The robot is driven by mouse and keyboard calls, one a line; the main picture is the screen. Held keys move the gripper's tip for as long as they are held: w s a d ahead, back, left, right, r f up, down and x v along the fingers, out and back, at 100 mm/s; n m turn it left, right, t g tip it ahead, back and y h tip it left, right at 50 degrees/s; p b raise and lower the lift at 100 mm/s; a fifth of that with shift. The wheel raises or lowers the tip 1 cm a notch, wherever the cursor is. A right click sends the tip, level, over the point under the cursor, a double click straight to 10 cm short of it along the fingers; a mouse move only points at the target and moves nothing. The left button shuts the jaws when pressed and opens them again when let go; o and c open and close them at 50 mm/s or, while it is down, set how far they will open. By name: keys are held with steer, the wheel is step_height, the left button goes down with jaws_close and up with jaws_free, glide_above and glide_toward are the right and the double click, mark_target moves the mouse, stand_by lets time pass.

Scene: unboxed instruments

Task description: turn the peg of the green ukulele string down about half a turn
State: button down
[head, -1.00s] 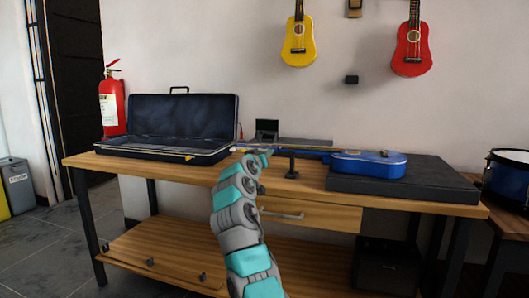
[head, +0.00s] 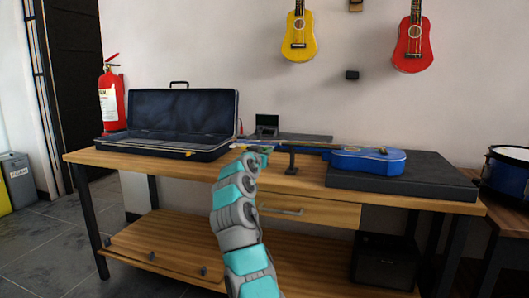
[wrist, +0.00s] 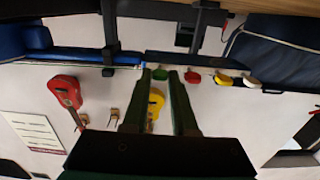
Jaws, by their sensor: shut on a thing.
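The blue ukulele (head: 368,160) lies on the bench, its body at the right on a dark mat and its neck pointing left across a small black stand (head: 291,160). My gripper (head: 262,149) is at the headstock end, and my arm hides part of that end. In the wrist view, which is upside down, my gripper's two dark green fingers (wrist: 161,76) are shut on the green peg (wrist: 160,74). A red peg (wrist: 192,77), a yellow peg (wrist: 222,80) and a pale peg (wrist: 251,82) sit in a row beside it. The green string itself cannot be made out.
An open dark case (head: 182,118) stands on the bench at the left. A small dark device (head: 267,122) is behind the neck. The dark mat (head: 440,185) covers the bench's right end. Yellow (head: 299,40) and red (head: 412,48) ukuleles hang on the wall.

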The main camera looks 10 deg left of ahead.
steer(key=shift+a, duration=0.1)
steer(key=c, duration=1)
jaws_free()
steer(key=shift+s, duration=0.1)
steer(key=shift+s+r, duration=0.1)
steer(key=shift+s, duration=0.35)
steer(key=shift+s+a+b, duration=0.2)
steer(key=shift+s+b, duration=1.25)
steer(key=shift+s, duration=0.25)
steer(key=shift+s+a+b, duration=0.15)
steer(key=shift+s+b, duration=1.25)
steer(key=shift+s, duration=0.3)
steer(key=shift+w, duration=0.1)
